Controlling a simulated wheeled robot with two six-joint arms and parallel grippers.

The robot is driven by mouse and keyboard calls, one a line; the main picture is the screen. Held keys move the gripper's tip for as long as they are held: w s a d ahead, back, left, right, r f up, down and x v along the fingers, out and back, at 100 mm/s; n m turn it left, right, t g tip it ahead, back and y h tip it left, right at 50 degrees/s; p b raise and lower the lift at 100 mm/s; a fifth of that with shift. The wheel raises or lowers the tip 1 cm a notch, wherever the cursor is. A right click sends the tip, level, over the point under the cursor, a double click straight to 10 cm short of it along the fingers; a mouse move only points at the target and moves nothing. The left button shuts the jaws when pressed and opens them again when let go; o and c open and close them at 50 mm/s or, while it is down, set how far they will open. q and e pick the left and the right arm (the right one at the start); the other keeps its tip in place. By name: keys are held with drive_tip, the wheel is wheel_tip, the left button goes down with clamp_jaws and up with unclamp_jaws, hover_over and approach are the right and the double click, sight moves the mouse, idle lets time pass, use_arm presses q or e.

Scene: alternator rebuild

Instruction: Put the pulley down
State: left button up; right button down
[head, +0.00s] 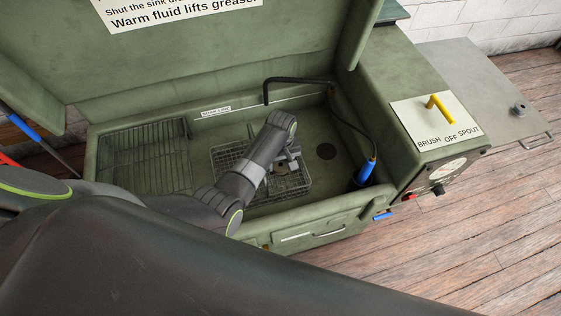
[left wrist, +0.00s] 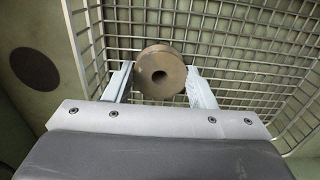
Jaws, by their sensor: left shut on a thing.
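The pulley (left wrist: 160,72) is a round brownish metal disc with a dark centre hole. My left gripper (left wrist: 160,84) is shut on it, with one finger on each side, in the left wrist view. The wire basket (left wrist: 235,38) lies beneath the pulley; I cannot tell whether the pulley touches the mesh. In the head view my left gripper (head: 286,166) reaches down into the wire basket (head: 298,193) inside the green sink, and the pulley is small and mostly hidden there. My right gripper is not in view.
The green sink (head: 330,208) has a raised lid behind it and a wire rack (head: 140,155) at its left. A black spout (head: 298,80) and a blue-handled brush (head: 366,170) are at the right. A dark drain (head: 326,152) lies right of the basket. A yellow-handled selector (head: 438,105) stands on the right housing.

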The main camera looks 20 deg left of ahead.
use_arm(q)
drive_tip(key=shift+f, duration=0.1)
drive_tip(key=o, duration=1.2)
drive_tip(key=shift+w+r, duration=0.1)
drive_tip(key=shift+r, duration=0.5)
wheel_tip(320, 180, up, 11)
